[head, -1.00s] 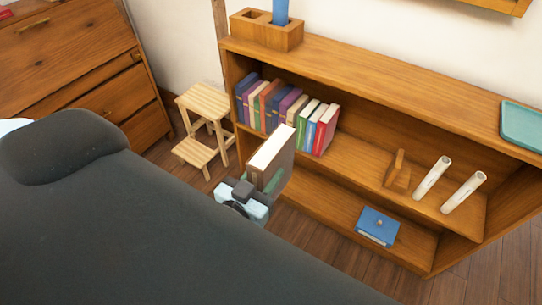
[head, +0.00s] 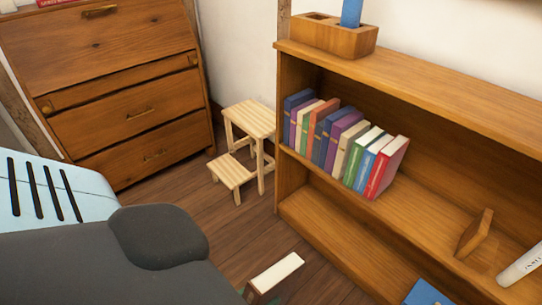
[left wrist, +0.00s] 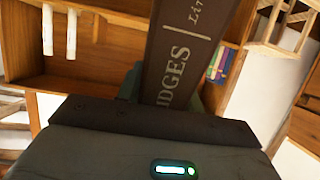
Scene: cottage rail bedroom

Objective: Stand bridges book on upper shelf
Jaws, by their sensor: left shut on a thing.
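The bridges book (head: 273,277) is at the bottom edge of the head view, its white page edge facing up and its lower part cut off. In the left wrist view its dark spine (left wrist: 186,50) shows the letters "IDGES". My left gripper (left wrist: 165,92) is shut on the book; in the head view it is almost wholly below the frame. The book is in front of the bookcase, apart from it. The upper shelf (head: 420,215) holds a row of books (head: 335,140) at its left, the right-hand ones leaning. My right gripper is not in view.
A wooden bookend (head: 475,232) and a white roll (head: 522,265) stand on the upper shelf, with bare board between the books and bookend. A blue thing (head: 426,294) lies on the lower shelf. A step stool (head: 245,150) and a chest of drawers (head: 120,90) stand left.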

